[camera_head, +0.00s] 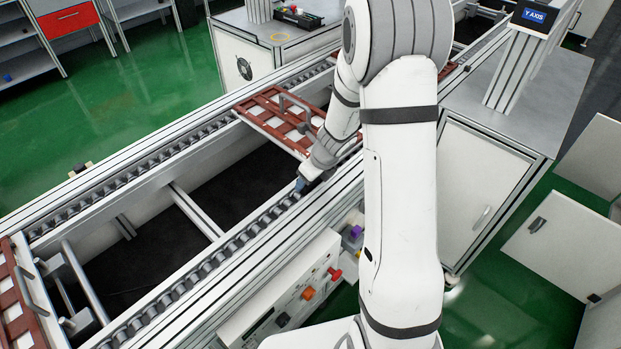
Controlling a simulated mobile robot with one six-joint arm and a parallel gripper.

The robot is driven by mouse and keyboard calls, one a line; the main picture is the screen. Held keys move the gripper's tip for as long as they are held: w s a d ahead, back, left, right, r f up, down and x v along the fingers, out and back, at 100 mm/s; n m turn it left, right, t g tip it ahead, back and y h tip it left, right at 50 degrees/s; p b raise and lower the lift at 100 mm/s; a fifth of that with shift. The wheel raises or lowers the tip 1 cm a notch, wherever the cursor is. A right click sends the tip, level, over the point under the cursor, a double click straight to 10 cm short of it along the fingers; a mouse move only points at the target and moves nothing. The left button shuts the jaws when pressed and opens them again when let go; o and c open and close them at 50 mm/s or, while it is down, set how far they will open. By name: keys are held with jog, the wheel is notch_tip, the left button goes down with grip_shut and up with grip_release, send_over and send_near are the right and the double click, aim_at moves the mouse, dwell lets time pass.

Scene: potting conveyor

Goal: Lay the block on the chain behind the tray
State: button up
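A red-brown tray (241,109) with pale squares and a grey handle lies across the conveyor, partly behind my arm. The near chain (206,266) runs along the conveyor's front side. My gripper (300,187) points down at this chain, just to the near-left side of the tray. A small blue piece shows at its tip; I cannot tell whether this is the block or part of the gripper. The fingers are too small and hidden to tell open from shut. No other block is clearly visible.
Another red-brown tray (38,300) sits at the lower left of the conveyor. The far chain (130,182) runs parallel to the near one, with a dark open gap and a crossbar between. A control panel (290,300) with knobs stands on the near side.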

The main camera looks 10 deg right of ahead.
jog(key=shift+f, duration=0.1)
jog(key=o, duration=1)
